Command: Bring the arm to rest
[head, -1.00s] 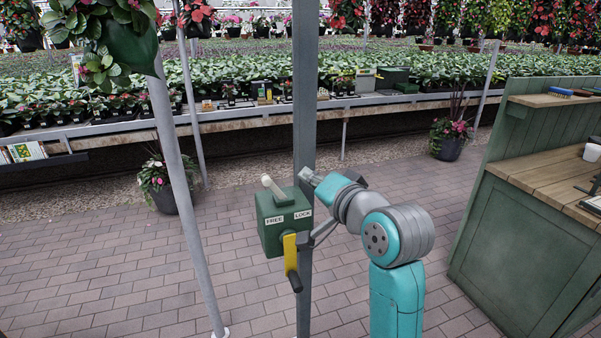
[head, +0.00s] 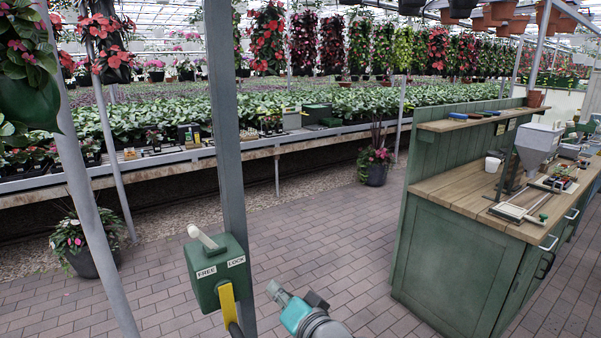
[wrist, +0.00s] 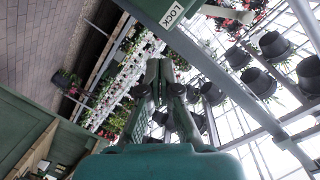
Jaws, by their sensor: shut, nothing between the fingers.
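My arm shows at the lower edge of the head view, with its end, my gripper (head: 277,290), just right of the green control box (head: 212,292) on the grey post. The gripper's fingers also show in the wrist view (wrist: 159,64); they are together and hold nothing. The box has labels FREE and LOCK and a white lever (head: 206,239) on top that leans left, toward the FREE side. Its yellow crank (head: 227,305) hangs on the front, its lower end cut off by the frame. The gripper appears apart from the box; the exact gap is unclear.
A grey post (head: 226,130) stands right behind the box. A green workbench (head: 450,255) with a hopper (head: 537,150) stands at the right. Plant benches (head: 270,148) run along the back. Paved floor (head: 330,235) is clear between the box and workbench.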

